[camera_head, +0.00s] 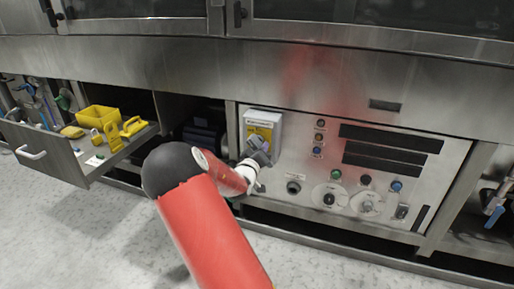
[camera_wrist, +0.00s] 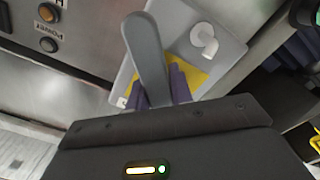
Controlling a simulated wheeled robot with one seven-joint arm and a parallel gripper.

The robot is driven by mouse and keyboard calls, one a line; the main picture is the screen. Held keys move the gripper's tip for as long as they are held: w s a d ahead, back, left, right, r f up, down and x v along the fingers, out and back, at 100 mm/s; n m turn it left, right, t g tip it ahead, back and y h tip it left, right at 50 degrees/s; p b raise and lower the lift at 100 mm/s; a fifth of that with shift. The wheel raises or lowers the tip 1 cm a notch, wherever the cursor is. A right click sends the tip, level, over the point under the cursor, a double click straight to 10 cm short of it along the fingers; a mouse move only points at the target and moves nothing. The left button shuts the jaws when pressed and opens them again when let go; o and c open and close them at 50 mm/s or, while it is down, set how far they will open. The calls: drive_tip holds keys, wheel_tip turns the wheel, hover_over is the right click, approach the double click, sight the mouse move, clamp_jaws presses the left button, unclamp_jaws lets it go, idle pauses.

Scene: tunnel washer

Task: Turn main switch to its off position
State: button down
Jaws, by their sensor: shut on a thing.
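The main switch is a pale grey box (camera_head: 263,117) with a yellow plate, at the upper left of the steel control panel (camera_head: 325,175). Its grey handle (camera_wrist: 147,50) shows in the wrist view, standing out between my purple fingertips in front of the yellow plate. My gripper (camera_head: 264,147) is at the lower part of the switch box. In the wrist view my gripper (camera_wrist: 161,86) is shut on the handle, with one fingertip on each side. In the head view my gripper hides the handle, and its exact turn angle is hard to tell.
An open drawer (camera_head: 88,170) at the left holds a yellow bin (camera_head: 98,118) and yellow padlocks and lockout pieces. Buttons, a dial (camera_head: 367,204) and dark display strips are right of the switch. The pale floor in front is clear.

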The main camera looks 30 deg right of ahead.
drive_tip(key=n+p, duration=0.1)
drive_tip(key=n, duration=0.1)
drive_tip(key=r+n+p, duration=0.1)
drive_tip(key=n, duration=0.1)
drive_tip(key=n+p, duration=0.1)
drive_tip(key=shift+s+d+r+n, duration=0.2)
drive_tip(key=shift+s+n, duration=0.1)
drive_tip(key=shift+n, duration=0.1)
drive_tip(key=shift+r+n+p, duration=0.15)
drive_tip(key=shift+n+p, duration=0.2)
drive_tip(key=shift+n, duration=0.6)
drive_tip(key=shift+r+n+p, duration=0.15)
drive_tip(key=shift+n+p, duration=0.15)
drive_tip(key=shift+n, duration=0.65)
drive_tip(key=c, duration=1.2)
unclamp_jaws()
drive_tip(key=shift+c, duration=0.2)
drive_tip(key=v, duration=0.7)
drive_tip(key=shift+s+a, duration=0.3)
